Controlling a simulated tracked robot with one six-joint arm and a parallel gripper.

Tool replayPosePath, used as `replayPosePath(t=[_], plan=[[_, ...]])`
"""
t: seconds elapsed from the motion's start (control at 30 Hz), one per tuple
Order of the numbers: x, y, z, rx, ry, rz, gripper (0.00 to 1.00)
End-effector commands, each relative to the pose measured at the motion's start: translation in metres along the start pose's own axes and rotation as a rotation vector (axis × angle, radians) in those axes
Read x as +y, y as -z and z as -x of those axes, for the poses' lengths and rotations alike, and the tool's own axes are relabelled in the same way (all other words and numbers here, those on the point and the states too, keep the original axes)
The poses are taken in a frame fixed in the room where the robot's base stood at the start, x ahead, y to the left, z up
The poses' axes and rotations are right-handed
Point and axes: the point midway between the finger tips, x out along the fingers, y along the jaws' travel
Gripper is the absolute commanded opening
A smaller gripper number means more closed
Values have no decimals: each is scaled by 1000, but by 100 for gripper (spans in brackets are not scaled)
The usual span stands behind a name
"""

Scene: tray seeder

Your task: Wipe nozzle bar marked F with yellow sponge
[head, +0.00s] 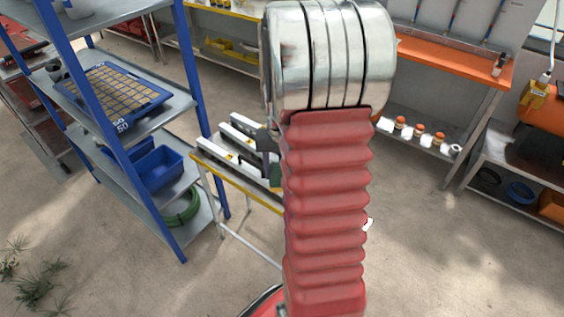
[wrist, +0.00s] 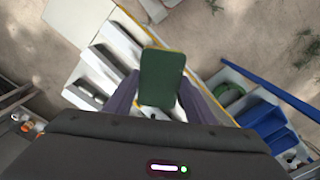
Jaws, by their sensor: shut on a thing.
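My gripper (wrist: 158,88) is shut on a block with a dark green face (wrist: 163,72), seen from above in the wrist view. The block looks like the sponge, but its yellow side is not clearly visible. In the head view, a piece of the green block (head: 275,173) shows beside my red arm, which hides most of the gripper. Several pale nozzle bars (wrist: 104,58) lie side by side on the table, left of the block in the wrist view. They also show in the head view (head: 222,152). No letter F is readable. I cannot tell whether the block touches a bar.
The bars rest on a yellow-edged table (head: 238,182). A blue-posted shelf (head: 185,200) with a blue bin (head: 155,169) and green hose (head: 182,208) stands close on the left. An orange-topped bench (head: 455,62) stands behind on the right. The floor between is clear.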

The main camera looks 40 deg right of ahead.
Motion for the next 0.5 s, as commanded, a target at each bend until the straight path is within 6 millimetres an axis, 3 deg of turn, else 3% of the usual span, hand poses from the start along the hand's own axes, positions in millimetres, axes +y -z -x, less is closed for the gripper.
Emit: replayPosePath(t=[0.03, 0.27, 0.5], plan=[[-19, 2, 1, 0, 0, 45, 32], [-94, 0, 8, 0, 0, 230, 32], [-174, -14, 14, 0, 0, 422, 32]])
